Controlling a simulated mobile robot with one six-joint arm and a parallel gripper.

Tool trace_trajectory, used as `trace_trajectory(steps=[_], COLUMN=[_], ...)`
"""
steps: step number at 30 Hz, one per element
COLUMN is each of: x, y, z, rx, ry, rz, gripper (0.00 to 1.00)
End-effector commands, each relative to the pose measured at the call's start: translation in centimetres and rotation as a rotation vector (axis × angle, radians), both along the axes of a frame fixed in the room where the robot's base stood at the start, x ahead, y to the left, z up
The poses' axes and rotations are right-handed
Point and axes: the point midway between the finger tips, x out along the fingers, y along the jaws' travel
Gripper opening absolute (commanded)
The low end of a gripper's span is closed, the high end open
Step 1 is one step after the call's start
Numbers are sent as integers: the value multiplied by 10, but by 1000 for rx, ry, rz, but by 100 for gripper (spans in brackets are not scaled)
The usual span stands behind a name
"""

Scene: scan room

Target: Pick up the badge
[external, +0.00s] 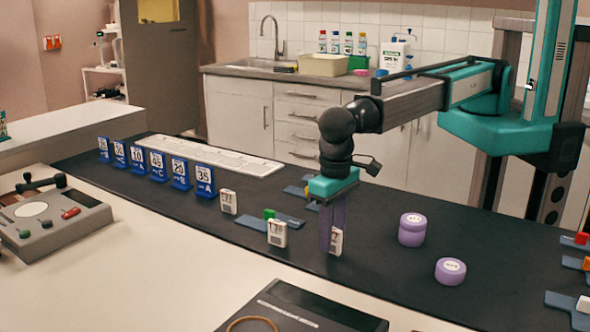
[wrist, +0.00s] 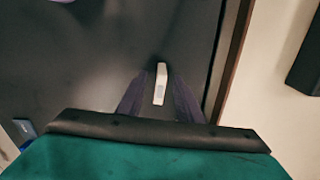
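A small white badge (external: 337,241) stands upright on the black mat, partly hidden by my gripper's purple fingers in the external view. My gripper (external: 331,240) points straight down at it, with its fingertips low near the mat. In the wrist view the badge (wrist: 160,88) shows edge-on between the two fingers of my gripper (wrist: 159,80). A dark gap shows on each side of it, so the gripper looks open around the badge. Two similar white badges stand to the left, one nearer (external: 277,234) and one farther back (external: 228,202).
Purple round tins (external: 411,230) (external: 451,271) stand to the right. Blue flat pieces (external: 252,223) lie behind the badges. A dark tray (external: 300,306) sits in front.

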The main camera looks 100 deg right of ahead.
Motion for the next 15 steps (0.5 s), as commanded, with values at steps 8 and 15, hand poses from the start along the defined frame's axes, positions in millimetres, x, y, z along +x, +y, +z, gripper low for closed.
trace_trajectory(steps=[8, 15], x=[0, 0], y=[0, 0], z=[-10, -9], rx=[0, 0], ry=[0, 0], rz=[0, 0], gripper=[33, 33])
